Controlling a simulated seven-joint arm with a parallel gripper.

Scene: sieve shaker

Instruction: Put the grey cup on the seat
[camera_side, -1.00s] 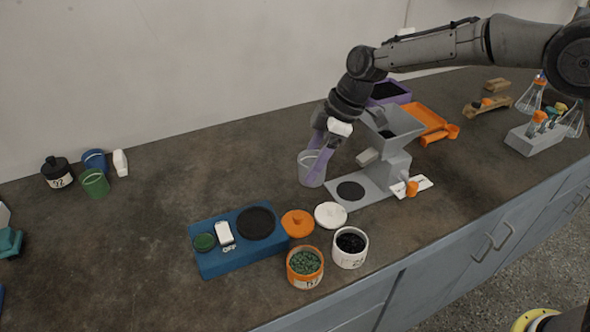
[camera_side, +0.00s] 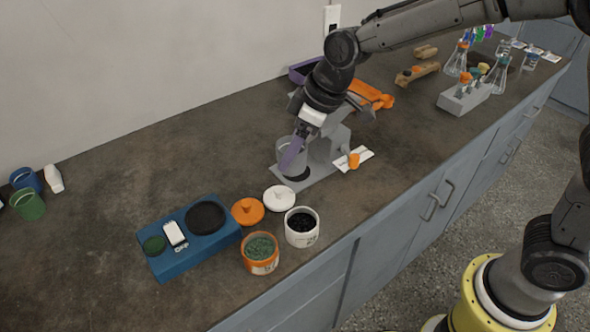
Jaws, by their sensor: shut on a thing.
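The grey cup (camera_side: 283,153) is a translucent grey beaker, upright, held by my gripper (camera_side: 291,157), whose purple fingers are shut on it. The cup is above or on the black round seat (camera_side: 297,175) on the grey base of the sieve shaker (camera_side: 322,158). The near part of the seat shows below the cup; I cannot tell whether the cup touches it. My arm hides much of the shaker's top.
A blue device (camera_side: 172,259) with a black disc stands at front left. Orange (camera_side: 261,264) and white (camera_side: 302,239) jars stand near the front edge, their lids close behind. The table's middle left is clear.

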